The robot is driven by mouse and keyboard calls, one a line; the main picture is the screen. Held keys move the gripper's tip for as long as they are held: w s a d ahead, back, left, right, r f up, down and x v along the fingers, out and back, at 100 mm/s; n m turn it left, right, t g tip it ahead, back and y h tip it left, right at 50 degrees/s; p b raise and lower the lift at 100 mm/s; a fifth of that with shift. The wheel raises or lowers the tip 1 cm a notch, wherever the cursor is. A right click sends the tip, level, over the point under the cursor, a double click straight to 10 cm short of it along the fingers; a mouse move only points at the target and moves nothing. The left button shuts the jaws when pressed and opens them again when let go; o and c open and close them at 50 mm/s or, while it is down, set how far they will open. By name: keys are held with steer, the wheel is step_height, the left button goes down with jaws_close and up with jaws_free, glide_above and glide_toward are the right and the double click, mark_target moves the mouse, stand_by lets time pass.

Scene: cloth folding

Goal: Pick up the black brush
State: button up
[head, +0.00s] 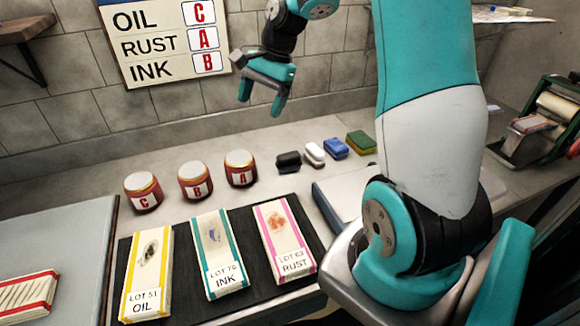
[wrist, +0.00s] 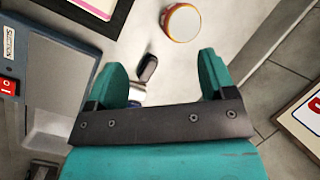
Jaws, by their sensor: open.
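The black brush (head: 289,161) lies on the counter at the left end of a short row, beside a white brush (head: 314,154). In the wrist view the black brush (wrist: 148,67) shows between the fingers, nearer the left one, with the white brush partly hidden behind the gripper. My gripper (head: 261,101) is open and empty. It hangs well above the counter, up and left of the black brush in the head view, fingers pointing down. In the wrist view both teal fingers of my gripper (wrist: 161,68) stand wide apart.
A blue brush (head: 336,148) and a green-and-yellow sponge (head: 361,142) continue the row. Red cans C (head: 143,191), B (head: 195,181) and A (head: 240,168) stand to the left. A black mat (head: 190,240) with three labelled cloths lies in front. A tiled wall rises behind.

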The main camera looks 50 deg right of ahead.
mark_target(289, 155)
steer(key=s+d+f+m, duration=0.1)
steer(key=d+f+m, duration=0.3)
steer(key=d, duration=0.4)
steer(key=d+f+m, duration=0.3)
steer(key=d+m, duration=0.1)
steer(key=d, duration=0.3)
steer(key=shift+m+t, duration=0.3)
steer(key=shift+t, duration=0.1)
steer(key=x, duration=0.3)
steer(key=p+x, duration=0.1)
steer(key=x, duration=0.7)
steer(key=shift+s, duration=0.35)
steer(key=shift+p+x, duration=1.2)
steer(key=shift+x, duration=2)
steer(key=shift+s, duration=0.1)
steer(key=c, duration=1.1)
steer(key=shift+r, duration=0.1)
step_height(289, 155, up, 20)
steer(key=b, duration=0.2)
steer(key=shift+b, duration=0.3)
